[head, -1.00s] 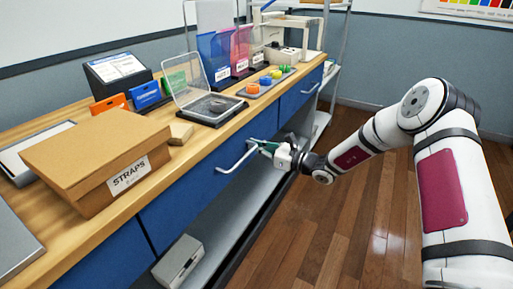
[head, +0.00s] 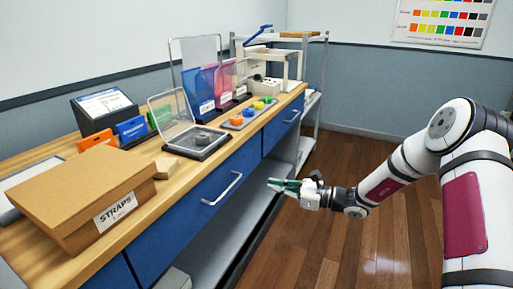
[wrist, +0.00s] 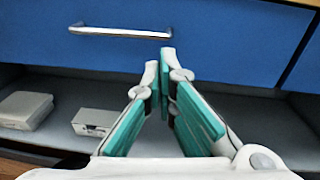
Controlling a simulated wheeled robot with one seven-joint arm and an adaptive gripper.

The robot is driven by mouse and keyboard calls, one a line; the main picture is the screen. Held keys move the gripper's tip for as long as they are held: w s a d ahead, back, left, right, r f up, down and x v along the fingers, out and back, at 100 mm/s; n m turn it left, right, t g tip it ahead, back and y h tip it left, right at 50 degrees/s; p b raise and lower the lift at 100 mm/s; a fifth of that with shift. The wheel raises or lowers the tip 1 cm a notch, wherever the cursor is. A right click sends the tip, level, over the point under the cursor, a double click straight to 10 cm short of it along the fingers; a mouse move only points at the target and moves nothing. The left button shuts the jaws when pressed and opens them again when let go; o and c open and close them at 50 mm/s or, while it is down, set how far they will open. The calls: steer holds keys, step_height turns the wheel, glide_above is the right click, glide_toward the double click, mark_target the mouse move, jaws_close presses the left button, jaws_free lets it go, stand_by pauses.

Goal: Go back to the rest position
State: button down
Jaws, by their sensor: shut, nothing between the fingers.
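My gripper (head: 270,185) is shut and empty. In the head view it is over the floor, to the right of the blue drawer front (head: 185,222) and apart from its silver handle (head: 222,188). In the wrist view the teal-padded fingertips (wrist: 165,60) meet in front of the blue drawer front (wrist: 215,40), with the drawer handle (wrist: 120,32) ahead and to the left. The drawer looks closed.
The wooden bench top holds a cardboard STRAPS box (head: 80,192), an open clear-lidded case (head: 196,140) and several coloured discs. A grey lower shelf (head: 232,232) runs beneath the drawers. The wooden floor (head: 315,245) at the right is clear.

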steer(key=s+a+r+n+g+h, duration=0.1)
steer(key=s+r+n+g+h, duration=0.15)
steer(key=s+r+n, duration=0.4)
steer(key=s+a+r+n+g+h, duration=0.2)
steer(key=s+r+n+g, duration=0.15)
steer(key=s, duration=0.65)
steer(key=s+a+r+n+g+h, duration=0.1)
steer(key=s+r+n+g+h, duration=0.15)
steer(key=s+r+n, duration=0.4)
steer(key=s+d+n+t+h, duration=0.1)
steer(key=s+d+n+h, duration=0.35)
steer(key=s, duration=0.75)
steer(key=s+d+n+t+h, duration=0.1)
steer(key=s+d+h, duration=0.4)
steer(key=s+d, duration=0.55)
step_height(320, 180, up, 19)
steer(key=s+a+t+p, duration=0.1)
steer(key=t+p, duration=0.2)
steer(key=p, duration=1.3)
steer(key=shift+s+a+p, duration=0.3)
steer(key=shift+a+p, duration=0.05)
steer(key=shift+a, duration=0.05)
